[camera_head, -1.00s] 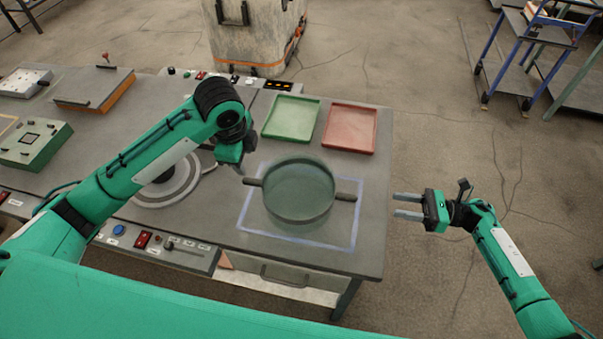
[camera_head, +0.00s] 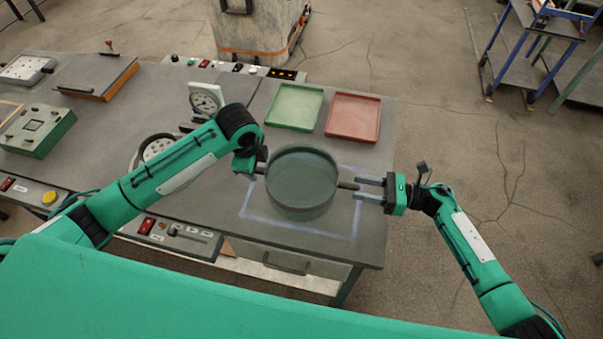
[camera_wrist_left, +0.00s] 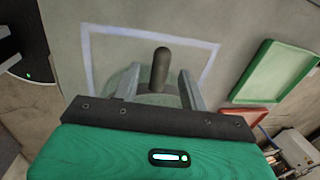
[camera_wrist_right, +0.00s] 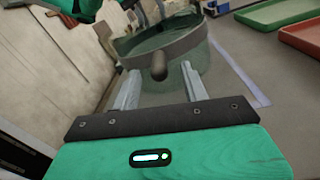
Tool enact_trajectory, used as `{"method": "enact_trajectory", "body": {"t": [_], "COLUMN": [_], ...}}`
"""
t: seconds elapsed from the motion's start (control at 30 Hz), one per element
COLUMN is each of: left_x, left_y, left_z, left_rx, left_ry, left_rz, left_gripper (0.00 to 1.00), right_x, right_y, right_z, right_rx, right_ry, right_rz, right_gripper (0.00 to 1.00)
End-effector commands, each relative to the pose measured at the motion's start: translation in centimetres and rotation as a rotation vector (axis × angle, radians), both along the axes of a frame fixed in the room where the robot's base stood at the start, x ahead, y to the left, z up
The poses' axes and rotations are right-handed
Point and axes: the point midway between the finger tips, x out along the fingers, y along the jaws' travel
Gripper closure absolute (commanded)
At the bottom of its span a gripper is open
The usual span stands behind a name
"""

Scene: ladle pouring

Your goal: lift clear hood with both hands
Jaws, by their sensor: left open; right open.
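The clear hood (camera_head: 302,183) is a round, see-through greenish cover with a dark rim and a handle on each side. It stands inside a pale outlined square on the table. My left gripper (camera_head: 259,168) is at its left side; in the left wrist view the open fingers (camera_wrist_left: 160,88) lie either side of a dark handle (camera_wrist_left: 160,68). My right gripper (camera_head: 368,189) is open at the right handle (camera_head: 347,185). In the right wrist view, that handle (camera_wrist_right: 159,67) lies between the open fingers (camera_wrist_right: 160,85), with the hood (camera_wrist_right: 165,45) beyond.
A green tray (camera_head: 294,106) and a red tray (camera_head: 353,117) lie behind the hood. A round dial (camera_head: 206,99) and a round plate (camera_head: 158,149) are to the left, partly behind my left arm. Floor lies open beyond the table's right edge.

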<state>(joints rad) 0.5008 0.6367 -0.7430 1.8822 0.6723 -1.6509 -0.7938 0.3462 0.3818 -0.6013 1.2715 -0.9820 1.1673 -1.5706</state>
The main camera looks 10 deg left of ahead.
Motion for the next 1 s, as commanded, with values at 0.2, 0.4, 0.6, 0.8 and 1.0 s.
{"method": "enact_trajectory", "body": {"t": [0.2, 0.4, 0.6, 0.8, 1.0], "left_x": [0.4, 0.6, 0.6, 0.5, 0.6], "left_y": [0.0, 0.0, 0.0, 0.0, 0.0], "left_z": [-2.3, -2.7, -2.7, -2.7, -2.7], "left_rx": [0.0, 0.0, 0.0, 0.0, 0.0], "left_ry": [0.001, -0.001, -0.001, -0.001, -0.001], "left_rz": [0.001, 0.0, 0.0, 0.001, 0.001], "left_gripper": [0.57, 0.57, 0.59, 0.98, 1.0], "right_x": [0.0, 0.0, 0.0, 0.0, 0.0], "right_y": [2.3, 2.8, 2.8, 2.8, 2.7], "right_z": [0.0, -0.1, 0.0, -0.1, -0.1], "right_rx": [-0.001, -0.001, -0.001, -0.001, -0.001], "right_ry": [0.0, 0.001, 0.001, 0.001, 0.001], "right_rz": [0.0, -0.001, -0.001, -0.001, -0.001], "right_gripper": [0.55, 0.55, 0.57, 0.96, 1.0]}}
